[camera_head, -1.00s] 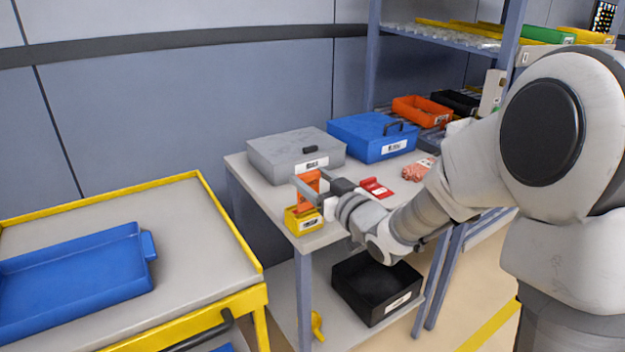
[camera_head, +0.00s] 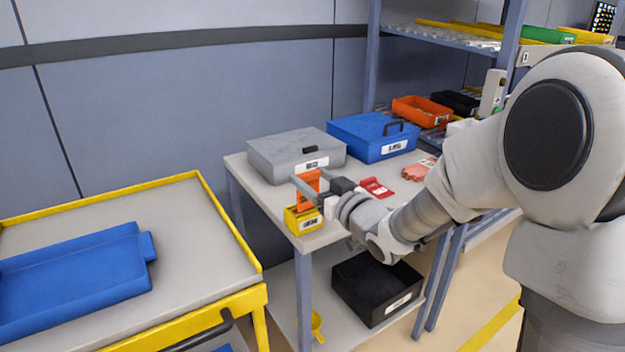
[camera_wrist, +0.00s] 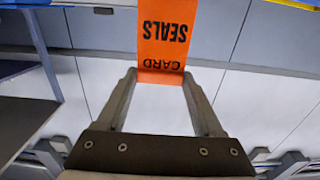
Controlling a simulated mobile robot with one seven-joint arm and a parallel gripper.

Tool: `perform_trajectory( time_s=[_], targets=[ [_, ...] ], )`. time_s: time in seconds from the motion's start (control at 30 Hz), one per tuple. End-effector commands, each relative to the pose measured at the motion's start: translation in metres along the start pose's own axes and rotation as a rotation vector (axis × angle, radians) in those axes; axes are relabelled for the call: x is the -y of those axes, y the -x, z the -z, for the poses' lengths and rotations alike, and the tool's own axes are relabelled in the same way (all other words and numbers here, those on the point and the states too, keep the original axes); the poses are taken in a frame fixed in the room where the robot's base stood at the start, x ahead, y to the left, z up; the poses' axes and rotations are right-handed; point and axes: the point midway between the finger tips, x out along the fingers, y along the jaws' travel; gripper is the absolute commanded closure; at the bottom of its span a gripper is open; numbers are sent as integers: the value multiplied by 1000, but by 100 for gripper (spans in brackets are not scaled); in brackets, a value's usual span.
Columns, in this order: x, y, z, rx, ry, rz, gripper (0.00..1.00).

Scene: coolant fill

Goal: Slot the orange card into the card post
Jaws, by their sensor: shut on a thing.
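The orange card (camera_head: 307,190) stands upright at the front left of the grey table, its lower edge at the top of the yellow card post (camera_head: 304,220). I cannot tell how deep it sits in the post. My gripper (camera_head: 307,175) reaches in from the right with its fingers on either side of the card. In the wrist view, my gripper (camera_wrist: 160,75) is shut on the orange card (camera_wrist: 165,38), whose lettering "CARD SEALS" appears upside down. The post is not clearly seen there.
A grey case (camera_head: 290,160) and a blue case (camera_head: 372,138) stand behind on the table (camera_head: 272,197). A red item (camera_head: 376,187) and a pinkish item (camera_head: 418,169) lie to the right. A black bin (camera_head: 372,290) is on the lower shelf. A yellow-edged cart (camera_head: 200,240) stands left.

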Motion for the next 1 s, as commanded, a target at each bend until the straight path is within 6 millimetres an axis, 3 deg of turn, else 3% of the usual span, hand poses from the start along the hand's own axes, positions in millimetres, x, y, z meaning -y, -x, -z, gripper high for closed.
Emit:
perform_trajectory(
  time_s=[1.0],
  targets=[
    [0,0,-17,0,0,0,83]
  ],
)
